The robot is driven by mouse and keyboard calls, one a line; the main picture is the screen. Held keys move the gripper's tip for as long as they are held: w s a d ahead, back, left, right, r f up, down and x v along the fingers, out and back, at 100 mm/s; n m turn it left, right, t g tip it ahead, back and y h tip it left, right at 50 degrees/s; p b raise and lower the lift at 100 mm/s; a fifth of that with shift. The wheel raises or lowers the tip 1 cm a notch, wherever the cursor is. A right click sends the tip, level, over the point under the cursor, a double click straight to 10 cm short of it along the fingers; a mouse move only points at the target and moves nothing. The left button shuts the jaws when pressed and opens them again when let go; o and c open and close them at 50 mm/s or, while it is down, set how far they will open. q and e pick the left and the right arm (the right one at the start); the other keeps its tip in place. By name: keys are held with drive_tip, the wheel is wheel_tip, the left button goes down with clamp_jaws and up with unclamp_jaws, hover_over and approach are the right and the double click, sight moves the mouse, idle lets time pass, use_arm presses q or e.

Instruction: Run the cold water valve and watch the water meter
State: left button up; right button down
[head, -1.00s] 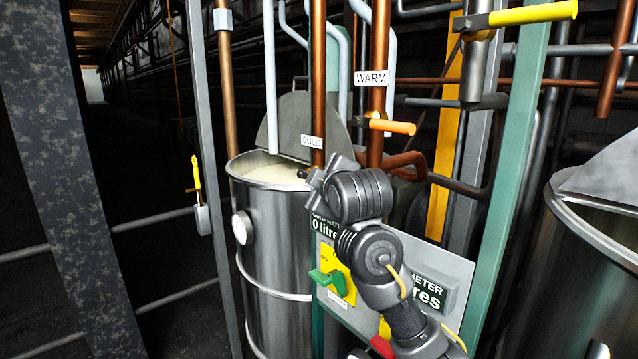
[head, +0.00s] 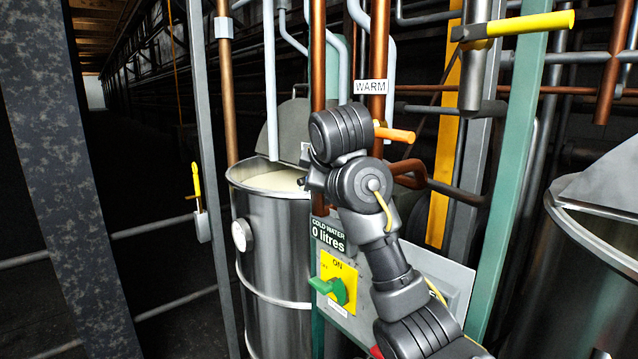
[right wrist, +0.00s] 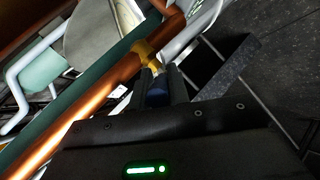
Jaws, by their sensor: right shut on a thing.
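The cold water pipe (head: 318,60) is copper and stands at the centre. Its white label (head: 304,150) is mostly hidden behind my right arm. My right gripper (head: 305,184) is beside this pipe, largely covered by my wrist. In the right wrist view my right gripper (right wrist: 160,85) is shut on a blue handle (right wrist: 157,90), next to a brass-coloured fitting (right wrist: 143,52) on the copper pipe (right wrist: 85,105). The handle's angle is hard to tell. The cold water meter (head: 328,237) reads 0 litres. My left gripper is out of view.
The warm pipe (head: 378,50) with an orange handle (head: 395,134) stands just right of my wrist. A steel drum (head: 275,270) is behind left. A green switch (head: 330,289) on a yellow plate is below. Another vat (head: 590,270) stands at the right.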

drive_tip(key=shift+w+a+r+g+h, duration=0.15)
drive_tip(key=shift+g+h, duration=0.1)
drive_tip(key=shift+g, duration=0.2)
drive_tip(key=shift+w+a+r+g+h, duration=0.15)
drive_tip(key=shift+g+h, duration=0.1)
drive_tip(key=shift+g, duration=0.2)
drive_tip(key=c, duration=1.5)
unclamp_jaws()
drive_tip(key=shift+o, duration=0.6)
drive_tip(key=shift+r, duration=0.15)
